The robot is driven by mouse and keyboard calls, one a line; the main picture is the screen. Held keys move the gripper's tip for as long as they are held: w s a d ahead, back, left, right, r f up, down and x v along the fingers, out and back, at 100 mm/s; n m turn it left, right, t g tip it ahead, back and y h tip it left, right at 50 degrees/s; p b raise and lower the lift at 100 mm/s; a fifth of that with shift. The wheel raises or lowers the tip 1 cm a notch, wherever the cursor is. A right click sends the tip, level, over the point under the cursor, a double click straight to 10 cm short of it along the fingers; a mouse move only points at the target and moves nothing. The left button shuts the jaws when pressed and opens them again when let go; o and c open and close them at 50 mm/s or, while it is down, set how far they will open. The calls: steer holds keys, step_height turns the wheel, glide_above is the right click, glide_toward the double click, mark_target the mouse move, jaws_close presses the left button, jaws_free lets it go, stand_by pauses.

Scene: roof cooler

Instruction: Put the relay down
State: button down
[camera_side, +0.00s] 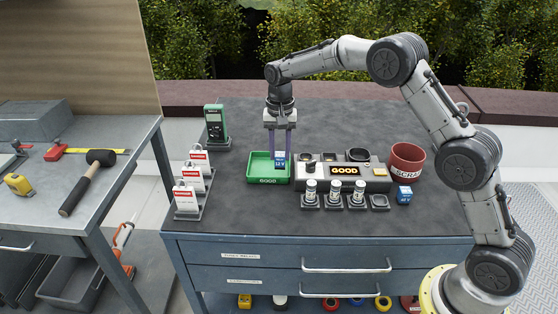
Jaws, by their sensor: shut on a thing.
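My gripper (280,152) points straight down and is shut on a small blue relay (280,163) with a white label. The relay is over the right part of a green tray (255,174) marked GOOD. I cannot tell whether the relay touches the tray floor. A second blue relay (404,195) stands on the bench, in front of the red SCRAP bin (407,160).
A tester (365,178) with a lit GOOD display stands right of the tray. Several small jars (334,193) in holders stand in front of it. The bench's back is clear.

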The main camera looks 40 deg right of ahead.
mark_target(279, 154)
steer(key=shift+w+f, duration=0.25)
steer(key=shift+f, duration=1.5)
steer(key=shift+f, duration=0.15)
steer(key=c, duration=0.5)
jaws_free()
steer(key=shift+c, duration=0.2)
